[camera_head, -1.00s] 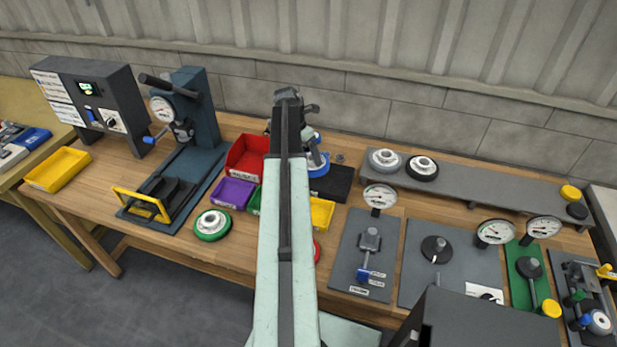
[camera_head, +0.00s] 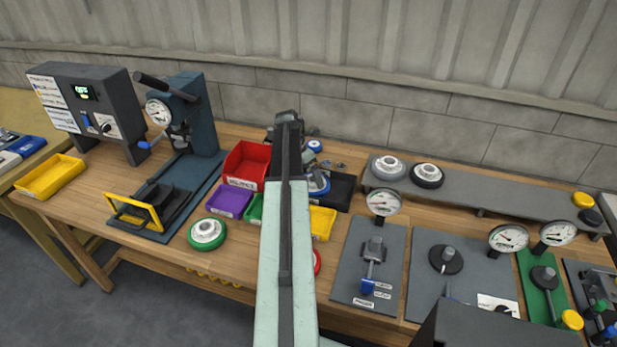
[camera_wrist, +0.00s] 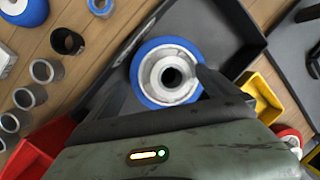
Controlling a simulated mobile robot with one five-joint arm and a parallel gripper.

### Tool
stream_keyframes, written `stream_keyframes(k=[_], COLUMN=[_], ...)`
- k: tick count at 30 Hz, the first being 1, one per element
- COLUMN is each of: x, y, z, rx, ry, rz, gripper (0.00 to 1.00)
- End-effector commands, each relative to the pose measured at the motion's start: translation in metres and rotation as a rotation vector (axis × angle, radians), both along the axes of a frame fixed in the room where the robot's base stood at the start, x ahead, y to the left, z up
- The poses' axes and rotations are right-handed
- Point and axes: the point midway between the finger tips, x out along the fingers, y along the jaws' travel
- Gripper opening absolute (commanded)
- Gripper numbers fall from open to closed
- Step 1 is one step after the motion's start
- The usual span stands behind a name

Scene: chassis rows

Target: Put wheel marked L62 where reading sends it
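In the wrist view a blue-rimmed wheel with a pale grey hub (camera_wrist: 168,75) is at the black tray (camera_wrist: 238,38). My gripper (camera_wrist: 168,80) is over it, with one dark finger on each side of the rim. I cannot tell whether the fingers press on the rim or the wheel is lifted. In the head view this wheel (camera_head: 319,187) is partly hidden behind my arm. No L62 mark is legible. The box with a lit green display (camera_head: 83,91) stands at the left; its reading is too small to make out.
Red (camera_head: 247,163), purple (camera_head: 229,201) and yellow (camera_head: 322,222) bins are close around my arm. A green-rimmed wheel (camera_head: 207,233) lies in front. A grey raised shelf (camera_head: 480,194) holds two wheels. Gauge fixtures (camera_head: 372,262) stand at the right, a press (camera_head: 190,120) at the left.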

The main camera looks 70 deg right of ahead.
Motion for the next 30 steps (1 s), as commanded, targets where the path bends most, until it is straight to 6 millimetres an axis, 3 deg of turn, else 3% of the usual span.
stream_keyframes(k=[11, 17, 24, 30], x=[0.002, 0.008, 0.022, 0.029], y=[0.001, 0.005, 0.013, 0.017], z=[0.01, 0.042, 0.097, 0.12], rx=[0.0, 0.0, 0.0, 0.0], ry=[0.0, 0.0, 0.0, 0.0], rz=[0.001, 0.001, 0.002, 0.001], gripper=[1.0, 1.0, 1.0, 1.0])
